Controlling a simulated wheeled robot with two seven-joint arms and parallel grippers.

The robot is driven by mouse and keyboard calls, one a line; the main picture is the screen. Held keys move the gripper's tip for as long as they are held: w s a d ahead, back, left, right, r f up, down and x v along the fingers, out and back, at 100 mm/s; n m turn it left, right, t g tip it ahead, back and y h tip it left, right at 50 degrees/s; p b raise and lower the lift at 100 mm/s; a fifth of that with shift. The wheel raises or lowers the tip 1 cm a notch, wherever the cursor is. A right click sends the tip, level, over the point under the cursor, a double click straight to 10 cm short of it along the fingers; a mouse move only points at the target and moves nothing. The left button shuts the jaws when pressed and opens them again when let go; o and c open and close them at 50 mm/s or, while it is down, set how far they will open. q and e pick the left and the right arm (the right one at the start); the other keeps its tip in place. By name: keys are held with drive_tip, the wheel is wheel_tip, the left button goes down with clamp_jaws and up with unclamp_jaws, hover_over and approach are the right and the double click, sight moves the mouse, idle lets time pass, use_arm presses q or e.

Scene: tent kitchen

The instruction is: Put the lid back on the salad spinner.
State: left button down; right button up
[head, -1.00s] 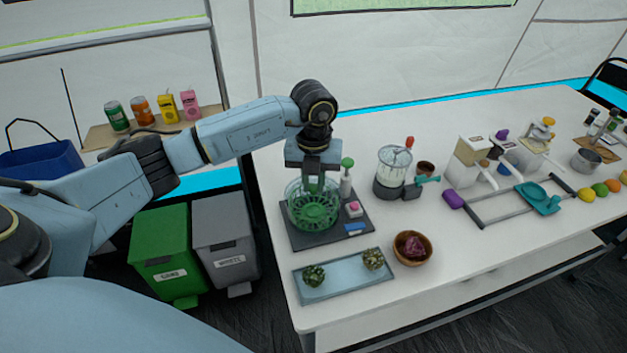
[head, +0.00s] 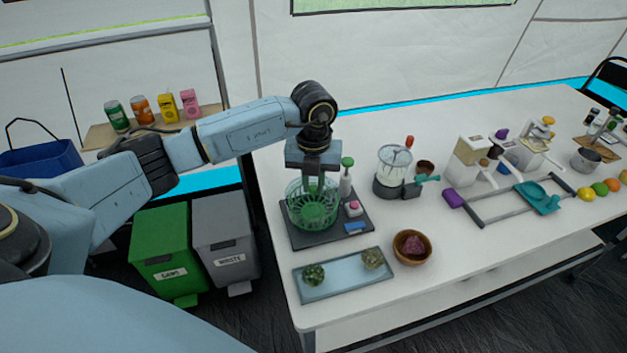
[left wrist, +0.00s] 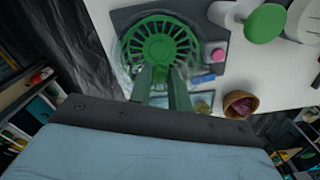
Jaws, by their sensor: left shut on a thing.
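The salad spinner (head: 293,213) is a clear bowl with green slotted parts, standing on a dark mat (head: 303,238) near the table's left end. My left gripper (head: 313,182) points down over it, its jaws shut at the middle of the green part. In the left wrist view the fingers (left wrist: 160,78) reach to the solid centre of a round green slotted piece (left wrist: 158,45), which looks like the lid. The clear bowl shows around it. The fingers hide the gripped spot, and I cannot tell whether the lid is seated. My right gripper is not in view.
A pink-topped item (head: 353,208) and blue block (head: 355,227) lie on the mat. A blue tray (head: 343,278) and wooden bowl (head: 427,247) are in front; a blender (head: 393,172) is to the right.

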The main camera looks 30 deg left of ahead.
use_arm(q)
drive_tip(key=c, duration=0.7)
unclamp_jaws()
drive_tip(key=shift+c, duration=0.2)
drive_tip(key=shift+r, duration=0.15)
drive_tip(key=shift+r+p, duration=2.8)
drive_tip(key=shift+r, duration=0.6)
clamp_jaws()
